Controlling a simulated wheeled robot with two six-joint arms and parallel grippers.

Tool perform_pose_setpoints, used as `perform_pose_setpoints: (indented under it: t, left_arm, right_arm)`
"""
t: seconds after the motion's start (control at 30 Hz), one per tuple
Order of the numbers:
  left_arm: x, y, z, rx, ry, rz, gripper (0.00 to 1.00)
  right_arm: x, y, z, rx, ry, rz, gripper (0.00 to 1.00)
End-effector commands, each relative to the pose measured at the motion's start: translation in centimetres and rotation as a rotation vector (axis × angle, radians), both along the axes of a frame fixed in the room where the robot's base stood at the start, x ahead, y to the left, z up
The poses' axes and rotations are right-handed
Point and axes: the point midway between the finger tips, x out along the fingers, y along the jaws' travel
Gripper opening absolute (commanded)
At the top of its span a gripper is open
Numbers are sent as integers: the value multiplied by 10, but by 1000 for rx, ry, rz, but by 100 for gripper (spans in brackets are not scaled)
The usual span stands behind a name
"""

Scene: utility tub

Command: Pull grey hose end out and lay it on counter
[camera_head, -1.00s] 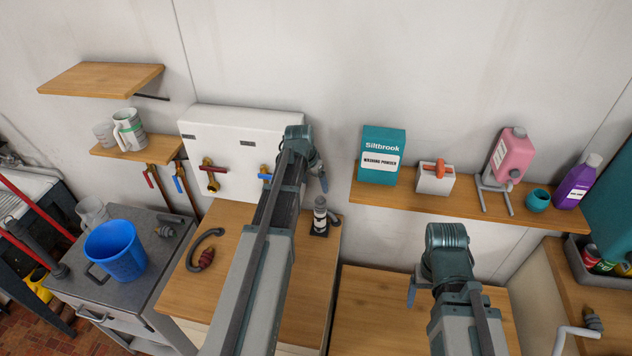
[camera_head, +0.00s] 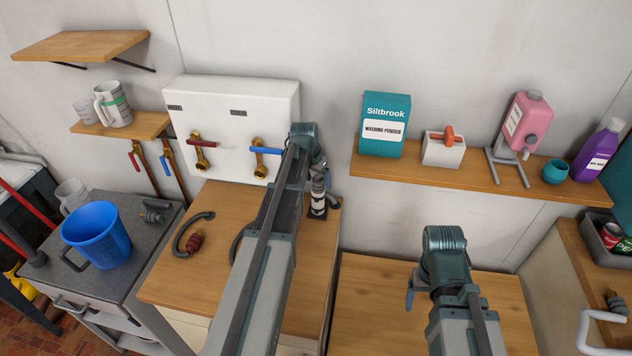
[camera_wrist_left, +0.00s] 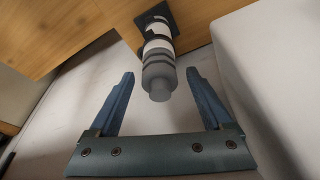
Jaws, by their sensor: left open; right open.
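An upright banded black, white and grey fitting (camera_head: 318,202) stands on a dark square plate on the wooden counter (camera_head: 215,265), by the wall box. In the left wrist view it has a grey stepped top (camera_wrist_left: 158,78). My left gripper (camera_wrist_left: 159,76) is open, with its fingers apart on either side of that top; I see no contact. In the head view, my left gripper (camera_head: 319,170) is just above the fitting and partly covers it. A piece of grey hose (camera_head: 334,203) shows beside the fitting; its link to the top is hidden. My right gripper (camera_head: 411,293) is open, mostly hidden behind its wrist.
A dark curved hose with a red fitting (camera_head: 194,242) lies on the counter's left. The white wall box (camera_head: 240,96) with red and blue levers stands behind. A blue bucket (camera_head: 97,235) is on the grey cabinet. The right wooden counter (camera_head: 375,300) is bare.

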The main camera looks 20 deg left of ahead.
Motion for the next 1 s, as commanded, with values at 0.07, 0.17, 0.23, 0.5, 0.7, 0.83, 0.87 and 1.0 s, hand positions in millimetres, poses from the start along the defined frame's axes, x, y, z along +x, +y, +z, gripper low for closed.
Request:
perform_pose_setpoints:
  t: [0.07,0.17,0.23,0.5,0.7,0.83,0.87,1.0]
  left_arm:
    - [2,0,-7,0,0,0,84]
    - [2,0,-7,0,0,0,84]
    - [2,0,-6,0,0,0,84]
    - [2,0,-6,0,0,0,56]
    - [2,0,-6,0,0,0,20]
    - [2,0,-6,0,0,0,0]
    - [2,0,-6,0,0,0,0]
    - [2,0,-5,0,0,0,0]
  right_arm:
    - [0,0,-7,0,0,0,78]
    - [0,0,-7,0,0,-1,78]
    - [0,0,-6,0,0,-1,78]
    - [0,0,-6,0,0,-1,78]
    - [0,0,-6,0,0,-1,78]
    - [0,0,-6,0,0,-1,78]
    - [0,0,-6,0,0,-1,78]
    - [0,0,-5,0,0,-1,78]
